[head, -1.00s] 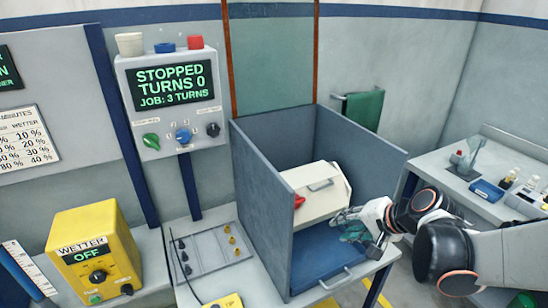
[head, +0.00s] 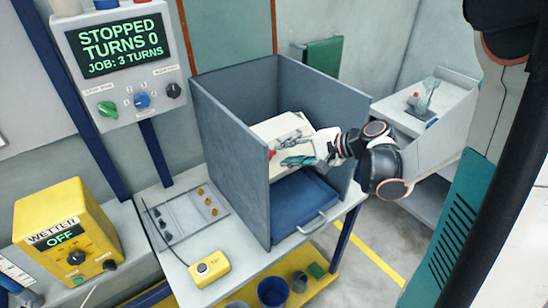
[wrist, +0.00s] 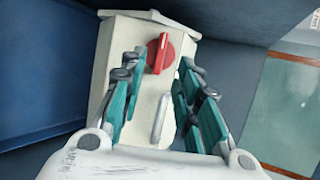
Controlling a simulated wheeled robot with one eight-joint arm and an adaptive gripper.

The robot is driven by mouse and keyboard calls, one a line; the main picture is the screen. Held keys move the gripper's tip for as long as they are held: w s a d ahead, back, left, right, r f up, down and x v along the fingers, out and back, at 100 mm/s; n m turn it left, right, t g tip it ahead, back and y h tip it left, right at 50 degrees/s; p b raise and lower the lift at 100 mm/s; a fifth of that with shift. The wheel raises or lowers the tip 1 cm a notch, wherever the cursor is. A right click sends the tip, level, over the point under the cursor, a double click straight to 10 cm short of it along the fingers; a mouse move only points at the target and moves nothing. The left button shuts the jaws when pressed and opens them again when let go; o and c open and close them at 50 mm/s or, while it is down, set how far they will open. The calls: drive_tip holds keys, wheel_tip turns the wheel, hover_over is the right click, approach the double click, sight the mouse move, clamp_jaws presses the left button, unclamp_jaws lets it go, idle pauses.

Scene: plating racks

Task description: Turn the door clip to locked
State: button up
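The door clip is a red knob (wrist: 160,53) on the front face of a cream box (wrist: 117,42). In the head view the red clip (head: 272,154) shows at the left of the cream box (head: 283,127), partly hidden. My gripper (wrist: 158,68) is open, with one teal finger on each side of the clip in the wrist view. Nothing is held, and I cannot tell if a finger touches the clip. In the head view my gripper (head: 287,155) is at the box's front. A pale handle (wrist: 159,117) sits below the clip in the wrist view.
Grey-blue panels (head: 228,140) enclose the box at left, back and right. A blue tray (head: 295,208) with a handle lies below it. A yellow pendant (head: 210,268) and a yellow WETTER unit (head: 65,232) stand left. The display (head: 122,45) reads STOPPED, TURNS 0.

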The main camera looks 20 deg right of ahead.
drive_tip(key=shift+b+x, duration=0.55)
drive_tip(key=shift+x, duration=2.2)
drive_tip(key=shift+c, duration=0.6)
clamp_jaws()
